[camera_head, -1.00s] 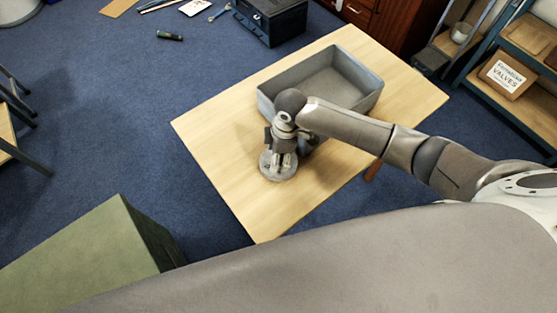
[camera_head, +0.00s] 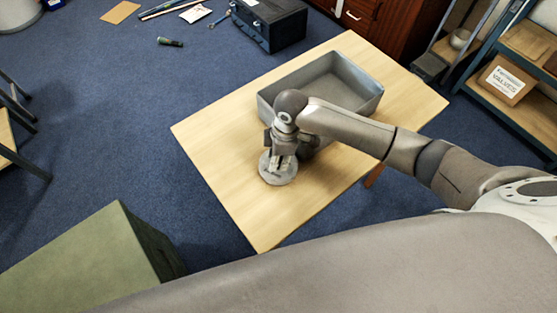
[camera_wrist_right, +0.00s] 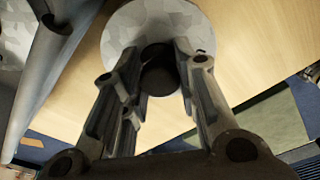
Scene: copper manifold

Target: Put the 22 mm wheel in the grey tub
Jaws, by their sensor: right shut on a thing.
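The 22 mm wheel looks like a pale grey round disc (camera_head: 279,175) below my right gripper, over the near left part of the table. In the right wrist view the disc (camera_wrist_right: 150,22) shows a dark round hub at its middle. My right gripper (camera_head: 281,163) points down and is shut on the wheel, with its fingers (camera_wrist_right: 160,70) on either side of the hub. I cannot tell whether the disc touches the table. The grey tub (camera_head: 369,100) stands just behind and right of the gripper, open at the top, with its visible interior empty. My left gripper is not in view.
The wooden table (camera_head: 225,135) is bare at its left and front. My right forearm passes in front of the tub's near side. A green box (camera_head: 85,255) stands at the lower left. Shelving with a valves carton (camera_head: 507,80) is at the right.

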